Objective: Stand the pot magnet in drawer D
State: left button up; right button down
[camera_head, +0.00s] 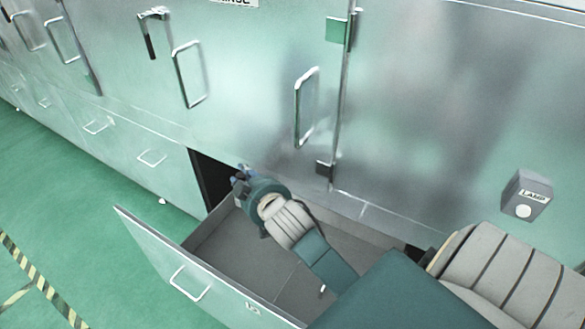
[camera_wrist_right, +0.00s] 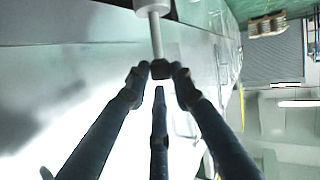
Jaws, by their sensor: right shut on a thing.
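My right gripper (camera_head: 243,176) is over the far left part of the open drawer (camera_head: 215,290), close to the cabinet front. In the right wrist view its three dark fingers (camera_wrist_right: 160,75) close around the dark end of a thing I take to be the pot magnet (camera_wrist_right: 155,36). It has a thin pale rod and a wider white cylinder at the far end, cut off by the top edge. In the head view my gripper and arm hide the magnet. The small label on the drawer front is hard to read. My left gripper is not in view.
The steel cabinet (camera_head: 240,110) with upright door handles rises behind the drawer. A box marked LAMP (camera_head: 526,196) is on its right. The grey drawer floor (camera_head: 235,265) looks bare where it shows. Green floor (camera_head: 90,230) lies open to the left.

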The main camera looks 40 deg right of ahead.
jog(key=shift+h+b, duration=0.3)
jog(key=shift+b, duration=0.2)
notch_tip(320, 180, down, 20)
jog(key=b, duration=0.2)
jog(key=shift+r+n, duration=0.25)
jog(key=shift+n, duration=0.05)
jog(key=shift+f+b, duration=0.2)
jog(key=shift+b, duration=0.15)
jog(key=c, duration=1.5)
grip_release()
jog(key=shift+a, duration=0.1)
